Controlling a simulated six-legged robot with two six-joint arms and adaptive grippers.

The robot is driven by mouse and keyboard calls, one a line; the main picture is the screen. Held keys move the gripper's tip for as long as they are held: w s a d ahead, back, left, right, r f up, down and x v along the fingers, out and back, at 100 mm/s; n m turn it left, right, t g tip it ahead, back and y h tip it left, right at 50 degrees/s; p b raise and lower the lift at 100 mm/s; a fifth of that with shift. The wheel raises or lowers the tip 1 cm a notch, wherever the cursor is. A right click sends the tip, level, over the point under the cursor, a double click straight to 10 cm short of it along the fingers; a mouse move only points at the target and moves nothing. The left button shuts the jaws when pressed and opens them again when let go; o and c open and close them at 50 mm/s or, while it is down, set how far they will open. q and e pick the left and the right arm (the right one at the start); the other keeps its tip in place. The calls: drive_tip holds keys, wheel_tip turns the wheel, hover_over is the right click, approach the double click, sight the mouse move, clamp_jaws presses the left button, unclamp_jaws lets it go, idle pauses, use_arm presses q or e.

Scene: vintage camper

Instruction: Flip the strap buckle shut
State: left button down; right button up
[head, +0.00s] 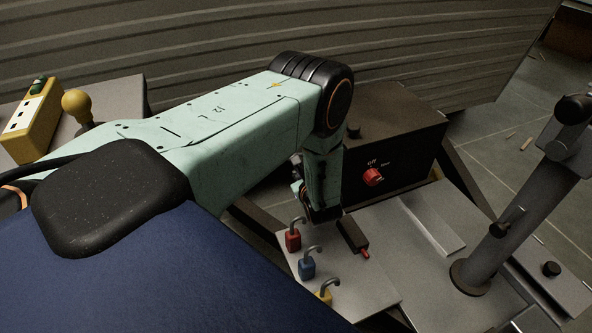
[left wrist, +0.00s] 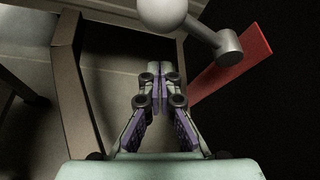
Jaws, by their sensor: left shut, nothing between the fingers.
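My left gripper (head: 322,213) hangs down in front of a black box in the head view, mostly hidden by its own arm. In the left wrist view its fingers (left wrist: 155,76) are shut with nothing between them. Right of the fingertips there, and apart from them in the picture, is a flat red strip (left wrist: 236,62) that may be the strap. A grey cylinder on an arm with a pale ball knob (left wrist: 162,12) overlaps the strip; I cannot tell whether this is the buckle. I cannot make out a buckle in the head view. My right gripper is not in view.
The black box (head: 405,150) carries a red knob (head: 372,177). Red (head: 293,240), blue (head: 307,268) and yellow (head: 323,298) padlocks sit on a grey panel near a small black device (head: 352,235). A thick grey post (head: 520,220) rises at right. A yellow box (head: 30,125) stands far left.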

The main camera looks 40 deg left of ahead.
use_arm(q)
drive_tip(key=shift+s+a+r, duration=0.2)
drive_tip(key=shift+r, duration=0.7)
drive_tip(key=shift+s+a+r, duration=0.15)
drive_tip(key=shift+s+r, duration=0.05)
drive_tip(key=shift+r, duration=0.7)
drive_tip(key=shift+r, duration=0.1)
